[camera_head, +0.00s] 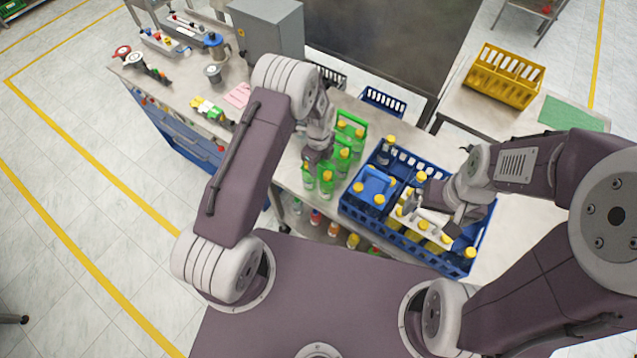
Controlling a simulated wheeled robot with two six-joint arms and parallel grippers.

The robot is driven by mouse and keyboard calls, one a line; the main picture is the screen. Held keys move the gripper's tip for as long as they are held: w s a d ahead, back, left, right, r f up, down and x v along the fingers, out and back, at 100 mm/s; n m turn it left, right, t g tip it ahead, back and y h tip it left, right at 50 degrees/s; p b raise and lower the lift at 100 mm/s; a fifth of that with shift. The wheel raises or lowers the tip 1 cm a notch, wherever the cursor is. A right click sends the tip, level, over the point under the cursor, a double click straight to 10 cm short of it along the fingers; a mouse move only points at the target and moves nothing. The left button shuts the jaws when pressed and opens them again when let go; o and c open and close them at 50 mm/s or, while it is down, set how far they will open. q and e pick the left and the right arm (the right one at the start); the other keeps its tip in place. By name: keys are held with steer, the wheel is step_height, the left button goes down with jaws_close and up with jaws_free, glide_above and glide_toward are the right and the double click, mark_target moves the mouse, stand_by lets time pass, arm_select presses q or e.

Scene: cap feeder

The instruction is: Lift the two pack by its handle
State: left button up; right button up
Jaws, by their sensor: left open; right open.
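Green bottle carriers with yellow-capped bottles (350,128) stand on the work table beside a blue crate (352,208). A green pair of bottles (318,178) stands nearest the table's front edge. In the crate are a blue carrier (376,183) with yellow caps and a white carrier (413,222) with yellow-capped bottles. Which of these is the two pack I cannot tell for sure. My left gripper (313,158) is open, just above the green pair and partly covering it. My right gripper (422,193) is open over the crate, by the white carrier, and hides part of it.
A yellow crate (503,76) and a green mat (572,113) are on the right table. A grey box (268,30) and loose parts cover the left bench. Bottles sit on a shelf (333,228) below.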

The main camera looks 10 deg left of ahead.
arm_select(q)
steer(key=shift+f, duration=0.25)
jaws_close()
steer(key=shift+r, duration=0.1)
stand_by(1.4)
